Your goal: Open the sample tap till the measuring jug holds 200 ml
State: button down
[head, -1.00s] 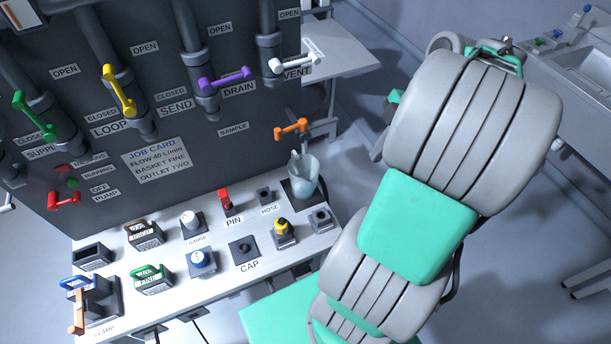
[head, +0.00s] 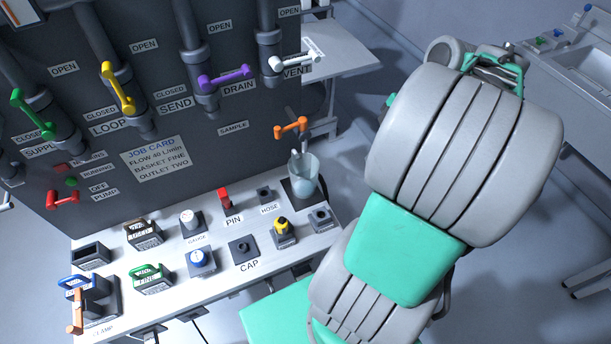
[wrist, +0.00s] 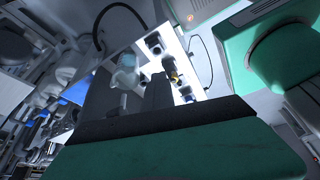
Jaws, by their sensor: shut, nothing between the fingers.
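The jug also shows in the wrist view (wrist: 126,74). My gripper (wrist: 158,88) is shut and empty in the wrist view, apart from the jug. In the head view my arm hides its fingers.
The white bench (head: 215,262) holds several fittings, with a red pin (head: 226,200) and yellow-topped part (head: 281,226) near the jug. Purple drain (head: 224,78) and white vent (head: 294,62) handles sit above. A side shelf (head: 340,60) stands behind.

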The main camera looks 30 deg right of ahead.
jog(key=shift+s+a+m, duration=0.3)
jog(key=shift+a+m, duration=0.1)
jog(key=shift+a, duration=0.2)
jog(key=a+m, duration=0.1)
jog(key=s+a+m+t, duration=0.1)
jog(key=a, duration=0.1)
jog(key=shift+a+h, duration=0.2)
jog(key=shift+h, duration=0.1)
jog(key=a+m, duration=0.2)
jog(key=a, duration=0.1)
jog(key=shift+s+a+t, duration=0.15)
jog(key=shift+a+t, duration=0.1)
jog(key=shift+t, duration=0.05)
